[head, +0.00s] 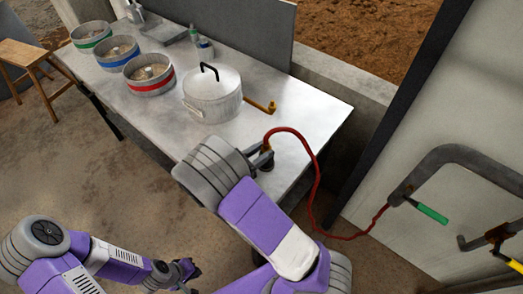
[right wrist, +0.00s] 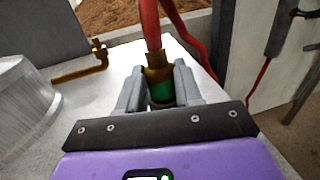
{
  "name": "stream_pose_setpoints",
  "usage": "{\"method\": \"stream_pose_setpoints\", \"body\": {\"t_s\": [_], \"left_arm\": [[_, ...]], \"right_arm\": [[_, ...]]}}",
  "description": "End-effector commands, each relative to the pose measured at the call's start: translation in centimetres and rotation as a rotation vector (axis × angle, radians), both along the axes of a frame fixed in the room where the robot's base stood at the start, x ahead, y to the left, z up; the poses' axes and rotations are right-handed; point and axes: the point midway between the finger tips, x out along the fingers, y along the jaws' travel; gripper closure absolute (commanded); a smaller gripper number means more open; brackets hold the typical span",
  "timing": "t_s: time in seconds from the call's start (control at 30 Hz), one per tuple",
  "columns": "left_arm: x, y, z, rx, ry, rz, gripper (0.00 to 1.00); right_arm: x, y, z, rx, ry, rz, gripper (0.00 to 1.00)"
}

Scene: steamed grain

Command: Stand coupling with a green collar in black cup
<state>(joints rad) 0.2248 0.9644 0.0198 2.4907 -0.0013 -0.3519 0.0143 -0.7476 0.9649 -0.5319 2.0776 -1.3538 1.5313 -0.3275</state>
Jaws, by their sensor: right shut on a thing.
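The coupling with a green collar (right wrist: 161,91) hangs on a red hose and stands roughly upright between the fingers of my right gripper (right wrist: 159,70), which is shut on it. Its brass upper part shows at the hose end. In the head view my right gripper (head: 262,157) is over the near right part of the table, with the coupling's brass top (head: 267,148) at its fingers. A dark round shape (head: 266,165) shows just below, perhaps the black cup; I cannot tell whether the coupling is inside it. My left gripper (head: 188,271) is low, away from the table; its jaws are unclear.
A lidded pot (head: 212,98) and a brass pipe with a tap (head: 262,106) are left of and behind the right gripper. Several banded tins (head: 150,80) stand farther left on the table (head: 165,130).

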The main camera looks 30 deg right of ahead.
Motion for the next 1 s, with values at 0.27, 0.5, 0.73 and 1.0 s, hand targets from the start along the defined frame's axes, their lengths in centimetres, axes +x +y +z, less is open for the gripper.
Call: {"method": "stream_pose_setpoints", "body": {"t_s": [0.27, 0.5, 0.73, 1.0], "left_arm": [[0.0, 0.0, -0.1, 0.0, 0.0, 0.0, 1.0], [0.0, 0.0, -0.1, 0.0, 0.0, 0.0, 1.0], [0.0, 0.0, -0.1, 0.0, 0.0, 0.0, 1.0], [0.0, 0.0, 0.6, 0.0, 0.0, 0.0, 1.0]], "right_arm": [[0.0, 0.0, -0.2, -0.001, -0.001, 0.0, 1.0], [0.0, 0.0, -0.2, -0.001, -0.001, 0.0, 0.4], [0.0, 0.0, -0.2, 0.0, -0.001, 0.0, 0.36], [-0.3, 2.2, -0.1, 0.0, 0.0, 0.005, 0.36]]}}
